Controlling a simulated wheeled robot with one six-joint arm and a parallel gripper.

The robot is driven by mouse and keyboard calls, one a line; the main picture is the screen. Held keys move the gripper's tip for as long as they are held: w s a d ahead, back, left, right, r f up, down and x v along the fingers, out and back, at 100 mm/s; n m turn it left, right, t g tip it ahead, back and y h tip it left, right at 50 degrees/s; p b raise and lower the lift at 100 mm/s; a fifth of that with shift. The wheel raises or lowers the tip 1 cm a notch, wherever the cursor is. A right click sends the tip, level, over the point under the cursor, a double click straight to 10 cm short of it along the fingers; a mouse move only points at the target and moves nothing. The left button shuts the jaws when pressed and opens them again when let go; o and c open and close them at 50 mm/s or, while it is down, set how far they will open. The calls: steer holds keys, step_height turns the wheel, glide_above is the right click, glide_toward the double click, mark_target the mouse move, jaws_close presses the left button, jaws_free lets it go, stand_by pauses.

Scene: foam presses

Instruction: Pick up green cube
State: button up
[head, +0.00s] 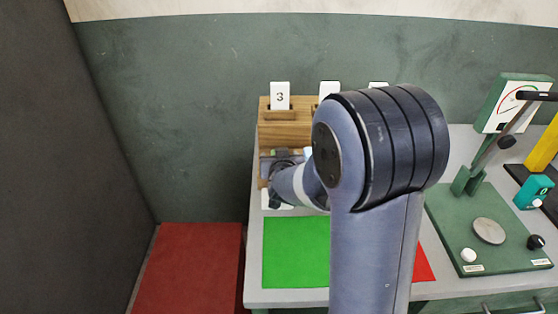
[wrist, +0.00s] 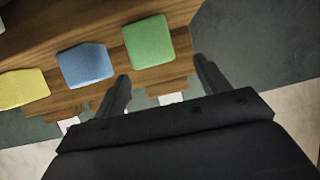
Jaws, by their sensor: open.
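The green cube (wrist: 148,42) sits on a wooden holder (wrist: 100,20) in the wrist view, at the end of a row beside a blue cube (wrist: 85,64). My gripper (wrist: 162,85) is open, and its two fingers point toward the green cube from either side of the picture space in front of it. Nothing is between the fingertips. In the head view my arm hides most of the holder (head: 283,133), and a small green patch (head: 283,153) shows by my gripper (head: 277,165); the rest is hidden.
A yellow cube (wrist: 22,88) lies beyond the blue one. White cards, one marked 3 (head: 280,96), stand on the holder. A green mat (head: 296,252) and partly hidden red mat (head: 424,264) lie on the table. A green press (head: 484,215) stands right.

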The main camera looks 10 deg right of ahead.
steer(key=shift+d+x, duration=0.2)
steer(key=shift+x, duration=3)
steer(key=shift+s+f, duration=0.1)
steer(key=shift+f, duration=0.05)
steer(key=shift+c, duration=0.3)
steer(key=c, duration=1)
